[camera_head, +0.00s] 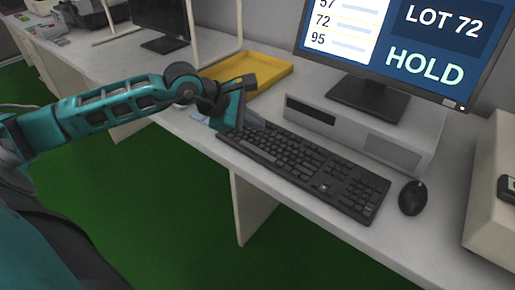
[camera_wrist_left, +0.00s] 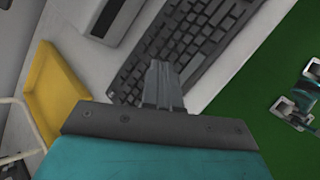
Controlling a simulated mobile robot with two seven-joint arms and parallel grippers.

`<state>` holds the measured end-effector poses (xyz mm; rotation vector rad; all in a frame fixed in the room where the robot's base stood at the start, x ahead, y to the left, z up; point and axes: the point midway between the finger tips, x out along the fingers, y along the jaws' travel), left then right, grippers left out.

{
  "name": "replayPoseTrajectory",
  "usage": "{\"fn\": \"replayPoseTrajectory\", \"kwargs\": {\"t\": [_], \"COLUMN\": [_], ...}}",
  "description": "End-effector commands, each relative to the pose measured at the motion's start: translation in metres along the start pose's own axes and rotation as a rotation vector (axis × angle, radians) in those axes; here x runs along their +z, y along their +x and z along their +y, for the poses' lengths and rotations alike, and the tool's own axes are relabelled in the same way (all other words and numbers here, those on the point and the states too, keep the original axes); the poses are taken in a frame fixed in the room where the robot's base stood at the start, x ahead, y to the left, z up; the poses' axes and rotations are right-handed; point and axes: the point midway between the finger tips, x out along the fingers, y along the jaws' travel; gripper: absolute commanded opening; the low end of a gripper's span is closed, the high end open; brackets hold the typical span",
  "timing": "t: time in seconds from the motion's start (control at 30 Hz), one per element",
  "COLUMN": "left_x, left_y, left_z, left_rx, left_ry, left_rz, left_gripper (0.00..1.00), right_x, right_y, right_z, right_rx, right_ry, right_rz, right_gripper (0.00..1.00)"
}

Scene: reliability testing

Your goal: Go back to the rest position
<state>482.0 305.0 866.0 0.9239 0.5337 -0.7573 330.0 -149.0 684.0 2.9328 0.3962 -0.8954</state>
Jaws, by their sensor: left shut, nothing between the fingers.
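My left gripper (camera_head: 252,121) reaches in from the left over the white desk and hangs by the left end of the black keyboard (camera_head: 305,165). In the left wrist view its fingers (camera_wrist_left: 162,88) are shut together with nothing between them, in front of the keyboard (camera_wrist_left: 185,50). I cannot tell whether the fingertips touch the keys.
A yellow tray (camera_head: 281,73) lies behind my left gripper. A monitor (camera_head: 385,45) reading "LOT 72 HOLD" stands on a grey unit (camera_head: 398,152). A black mouse (camera_head: 412,197) lies right of the keyboard. Green floor (camera_head: 190,205) is open before the desk.

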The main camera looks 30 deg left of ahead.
Motion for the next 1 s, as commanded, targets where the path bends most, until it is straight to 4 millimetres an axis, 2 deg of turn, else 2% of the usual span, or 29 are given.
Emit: {"fn": "replayPoseTrajectory", "kwargs": {"t": [0.53, 0.67, 0.77, 0.9, 1.0], "left_x": [0.001, 0.018, 0.051, 0.104, 0.123], "left_y": [0.001, 0.007, 0.014, 0.013, 0.009], "left_z": [-0.001, -0.017, -0.042, -0.07, -0.075], "left_rx": [-0.002, -0.044, -0.12, -0.253, -0.333], "left_ry": [-0.004, -0.112, -0.347, -0.869, -1.294], "left_rz": [-0.004, -0.091, -0.255, -0.53, -0.686], "left_gripper": [0.0, 0.0, 0.0, 0.0, 0.0], "right_x": [-0.001, -0.005, -0.012, -0.019, -0.02], "right_y": [0.0, -0.003, -0.007, -0.014, -0.019], "right_z": [-0.001, -0.001, -0.001, 0.003, 0.006], "right_rx": [0.0, 0.001, 0.003, 0.013, 0.024], "right_ry": [0.004, 0.005, 0.005, 0.004, 0.003], "right_rz": [0.001, 0.002, 0.007, 0.008, 0.002], "right_gripper": [0.0, 0.0, 0.0, 0.0, 0.0]}}
